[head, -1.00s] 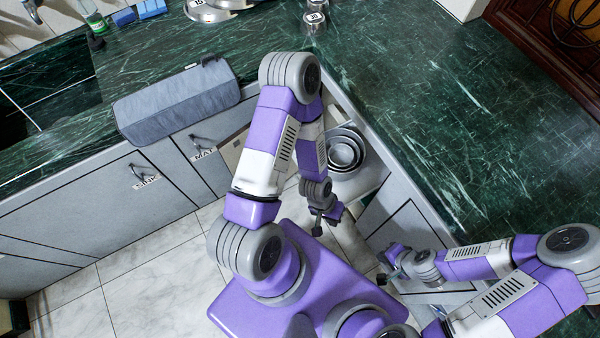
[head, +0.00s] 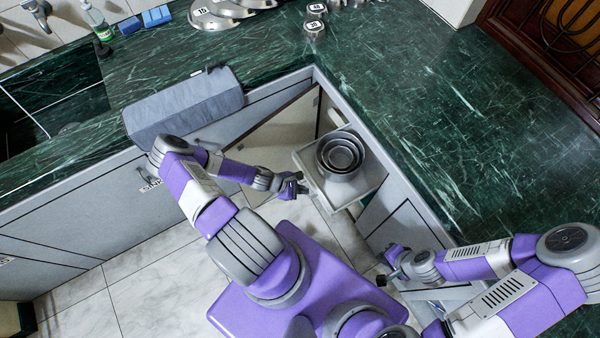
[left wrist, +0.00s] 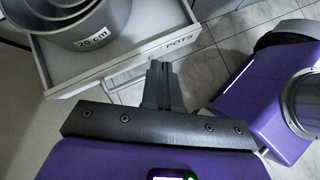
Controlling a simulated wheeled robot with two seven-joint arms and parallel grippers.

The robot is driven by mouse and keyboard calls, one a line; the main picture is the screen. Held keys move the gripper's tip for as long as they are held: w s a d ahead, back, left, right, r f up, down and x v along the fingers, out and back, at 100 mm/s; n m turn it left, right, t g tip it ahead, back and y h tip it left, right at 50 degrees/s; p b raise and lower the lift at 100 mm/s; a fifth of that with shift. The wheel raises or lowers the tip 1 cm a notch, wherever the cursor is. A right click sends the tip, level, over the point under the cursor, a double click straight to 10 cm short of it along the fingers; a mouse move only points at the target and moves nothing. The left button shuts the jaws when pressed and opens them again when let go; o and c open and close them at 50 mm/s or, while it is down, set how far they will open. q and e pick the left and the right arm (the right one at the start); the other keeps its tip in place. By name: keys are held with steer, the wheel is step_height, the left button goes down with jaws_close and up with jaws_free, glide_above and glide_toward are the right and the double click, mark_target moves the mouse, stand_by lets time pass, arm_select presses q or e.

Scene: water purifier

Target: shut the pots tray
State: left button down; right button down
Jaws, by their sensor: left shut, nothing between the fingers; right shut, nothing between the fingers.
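The pots tray (head: 362,187) is pulled out from the corner cabinet, and nested grey pots (head: 341,153) stand on it. In the left wrist view the tray front (left wrist: 185,42) reads "POTS" and the outer pot (left wrist: 85,30) reads "20 cm". My left gripper (head: 304,187) is shut and empty, close to the tray's front left side. In the left wrist view its fingers (left wrist: 160,68) are just before the tray front; I cannot tell whether they touch it. My right gripper (head: 382,268) is shut and empty, low and in front of the cabinets right of the tray.
The green marble counter (head: 480,130) runs along both walls above the tray. Lids (head: 215,14) and numbered canisters (head: 314,29) stand at the back. Tiled floor (head: 150,270) is clear at left.

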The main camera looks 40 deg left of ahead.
arm_select(q)
steer(key=s+a+f+n+t+y, duration=0.1)
steer(key=s+a+n+t+y, duration=0.15)
steer(key=a+n, duration=0.6)
steer(key=m+b, duration=0.2)
steer(key=b, duration=0.1)
glide_toward(306, 174)
step_height(306, 174, down, 3)
steer(key=w, duration=0.1)
steer(key=w+d, duration=0.1)
steer(key=shift+w+d+f, duration=0.15)
steer(key=shift+w+f, duration=0.25)
steer(key=shift+w+d+n, duration=0.15)
steer(key=shift+w+n, duration=0.1)
steer(key=shift+w, duration=0.25)
steer(key=shift+d+r, duration=0.1)
